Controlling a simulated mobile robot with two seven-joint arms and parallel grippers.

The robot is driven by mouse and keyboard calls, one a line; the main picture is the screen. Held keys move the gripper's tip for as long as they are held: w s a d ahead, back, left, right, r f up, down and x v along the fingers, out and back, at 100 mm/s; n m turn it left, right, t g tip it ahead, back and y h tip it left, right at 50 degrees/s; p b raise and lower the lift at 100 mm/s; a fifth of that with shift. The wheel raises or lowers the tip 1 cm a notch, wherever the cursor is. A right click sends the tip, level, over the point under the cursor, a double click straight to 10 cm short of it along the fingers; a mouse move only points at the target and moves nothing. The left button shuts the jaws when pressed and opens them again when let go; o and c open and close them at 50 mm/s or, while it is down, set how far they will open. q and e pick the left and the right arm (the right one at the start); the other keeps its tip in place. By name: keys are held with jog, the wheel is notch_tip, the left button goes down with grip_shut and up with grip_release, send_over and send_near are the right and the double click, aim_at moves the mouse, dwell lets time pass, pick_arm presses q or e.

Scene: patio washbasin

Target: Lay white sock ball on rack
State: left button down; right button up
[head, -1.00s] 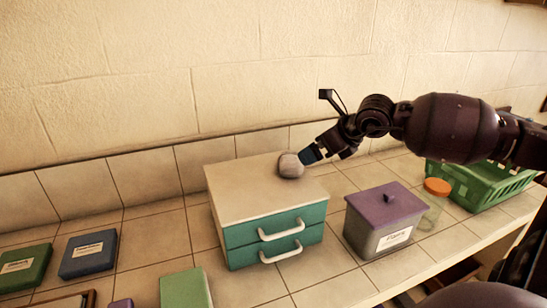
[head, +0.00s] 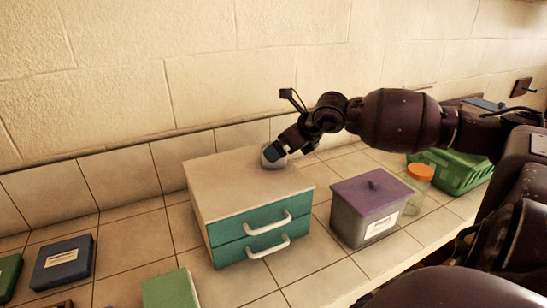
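The white sock ball (head: 268,161), pale and round, is at the back right of the top of a small chest with teal drawers (head: 214,185). Only one finger shows clearly, so I cannot tell whether the gripper is closed on the ball. My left gripper is not in view. I cannot make out a rack for certain.
A grey bin with a purple lid (head: 370,192) stands right of the chest. Beyond it are an orange-lidded jar (head: 418,173) and a green basket (head: 462,172). A blue box (head: 64,262) and green boxes (head: 170,290) lie left. A tiled wall runs behind.

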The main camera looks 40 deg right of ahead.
jog(key=shift+b+x, duration=0.45)
jog(key=shift+x, duration=2.05)
jog(key=shift+d+r, duration=0.1)
jog(key=c, duration=0.8)
